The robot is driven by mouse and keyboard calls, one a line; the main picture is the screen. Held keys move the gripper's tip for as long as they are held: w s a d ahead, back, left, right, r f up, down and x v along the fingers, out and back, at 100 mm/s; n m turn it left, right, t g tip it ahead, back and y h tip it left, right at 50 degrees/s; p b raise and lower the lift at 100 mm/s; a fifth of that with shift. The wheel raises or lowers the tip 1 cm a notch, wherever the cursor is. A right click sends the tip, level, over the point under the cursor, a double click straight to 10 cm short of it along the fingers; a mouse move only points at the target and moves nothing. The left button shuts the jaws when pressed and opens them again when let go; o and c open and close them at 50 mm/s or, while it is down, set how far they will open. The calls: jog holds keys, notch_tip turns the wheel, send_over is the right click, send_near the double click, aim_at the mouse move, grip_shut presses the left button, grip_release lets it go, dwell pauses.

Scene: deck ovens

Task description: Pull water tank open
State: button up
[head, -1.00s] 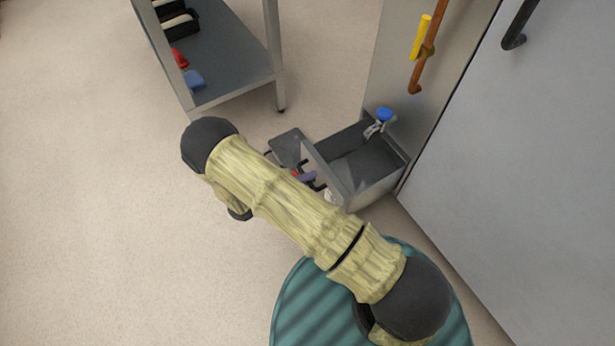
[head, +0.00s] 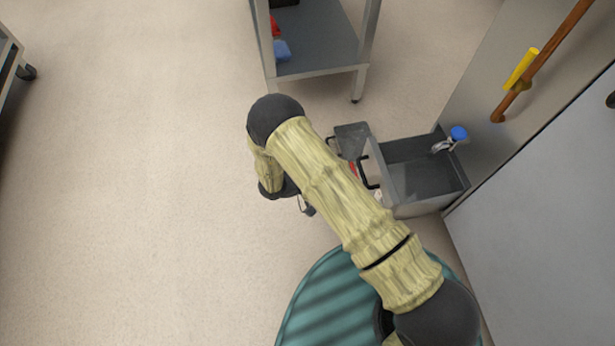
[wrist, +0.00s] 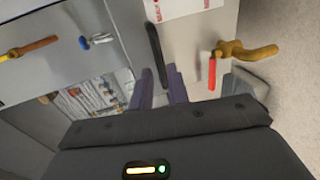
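The water tank (head: 432,203) is a grey metal drawer-like box, standing out from the lower oven front in the head view. Its open top shows a dark inside. A black bar handle (head: 361,172) is on its front face; it also shows in the wrist view (wrist: 155,55).
A blue-capped tap (head: 458,134) is above the tank's back. A brass pipe with a red lever (wrist: 230,50) sits beside the handle. A grey shelf rack (head: 318,45) stands behind; another cart (head: 12,60) is far left. The floor on the left is clear.

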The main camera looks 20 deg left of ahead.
jog(key=p+v, duration=0.2)
jog(key=v, duration=0.9)
jog(key=shift+p, duration=0.3)
